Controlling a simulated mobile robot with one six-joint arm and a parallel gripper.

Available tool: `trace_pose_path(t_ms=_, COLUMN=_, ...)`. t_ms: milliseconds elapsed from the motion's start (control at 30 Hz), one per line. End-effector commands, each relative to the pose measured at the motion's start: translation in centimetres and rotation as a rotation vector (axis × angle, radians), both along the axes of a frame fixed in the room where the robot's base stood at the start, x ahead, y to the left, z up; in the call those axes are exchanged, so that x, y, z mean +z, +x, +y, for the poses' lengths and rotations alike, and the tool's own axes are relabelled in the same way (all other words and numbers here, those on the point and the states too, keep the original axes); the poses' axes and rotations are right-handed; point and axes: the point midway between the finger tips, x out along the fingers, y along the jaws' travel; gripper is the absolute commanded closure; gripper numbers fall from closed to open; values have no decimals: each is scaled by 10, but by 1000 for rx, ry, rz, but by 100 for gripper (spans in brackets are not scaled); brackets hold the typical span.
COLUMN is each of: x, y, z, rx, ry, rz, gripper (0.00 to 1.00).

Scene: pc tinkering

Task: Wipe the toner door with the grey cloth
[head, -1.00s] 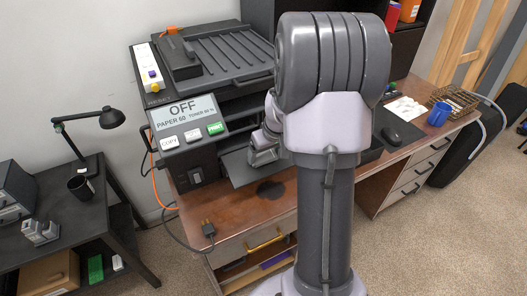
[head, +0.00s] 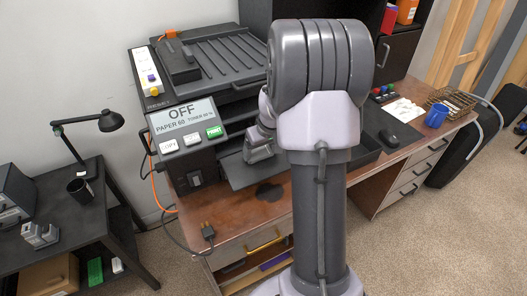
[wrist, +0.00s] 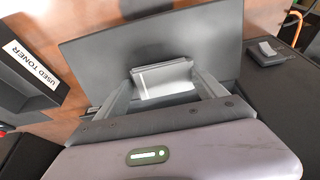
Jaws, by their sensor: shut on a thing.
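The toner door (head: 238,172) appears to be the dark grey panel hanging open at the front of the printer (head: 185,120). In the wrist view the panel (wrist: 95,45) spreads out beyond my fingers. My gripper (head: 262,150) is at this panel; in the wrist view my gripper (wrist: 165,86) is shut on a folded light-grey piece, which looks like the grey cloth (wrist: 163,78). The cloth lies against or just over the panel; I cannot tell if they touch. My arm hides the panel's right side in the head view.
A black box labelled USED TONER (wrist: 35,75) is close on the left in the wrist view. The printer screen reads OFF.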

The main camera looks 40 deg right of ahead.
Motion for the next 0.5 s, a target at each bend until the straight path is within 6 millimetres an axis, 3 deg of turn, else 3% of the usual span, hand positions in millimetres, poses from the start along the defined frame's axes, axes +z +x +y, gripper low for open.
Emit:
trace_pose_path(t_ms=300, x=-10, y=-22, z=6, rx=-1, ry=0, rz=0, gripper=78)
trace_pose_path(t_ms=500, x=1, y=-9, z=2, rx=1, ry=0, rz=0, gripper=78)
